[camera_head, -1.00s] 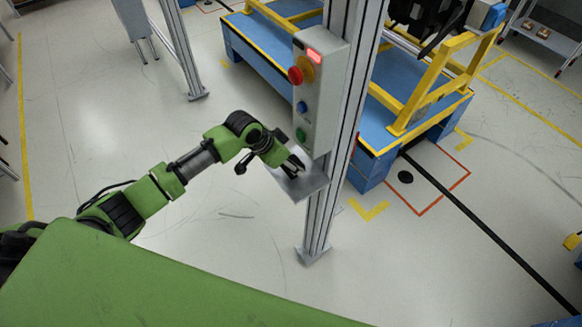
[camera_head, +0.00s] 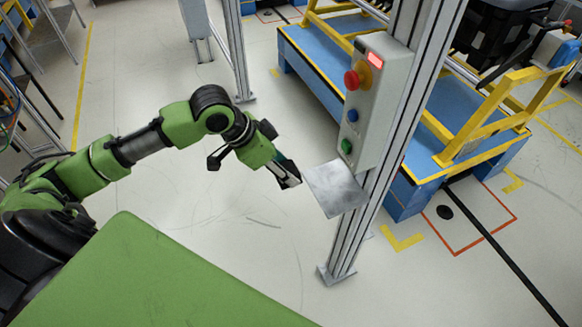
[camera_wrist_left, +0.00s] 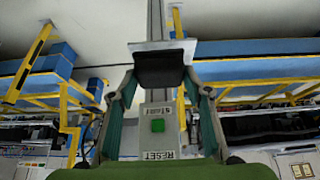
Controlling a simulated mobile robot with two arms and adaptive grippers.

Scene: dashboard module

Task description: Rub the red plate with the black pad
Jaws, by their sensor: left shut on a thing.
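My left gripper (camera_head: 288,176) is left of a small metal shelf on a post, with a gap between them. In the left wrist view, its two fingers are shut on the black pad (camera_wrist_left: 160,68), a dark block between the fingertips. The pad is hard to tell from the fingers in the head view. A glowing red plate (camera_head: 375,59) is at the top of the grey control box (camera_head: 372,100), above and right of the gripper. The pad is well away from it. The red plate does not show in the wrist view. My right gripper is not in view.
The bare metal shelf (camera_head: 335,190) juts out below the box. The box carries a red knob (camera_head: 352,79), a blue button (camera_head: 352,115) and a green button (camera_head: 346,146). A blue and yellow platform (camera_head: 440,150) stands behind the post. The floor around the gripper is clear.

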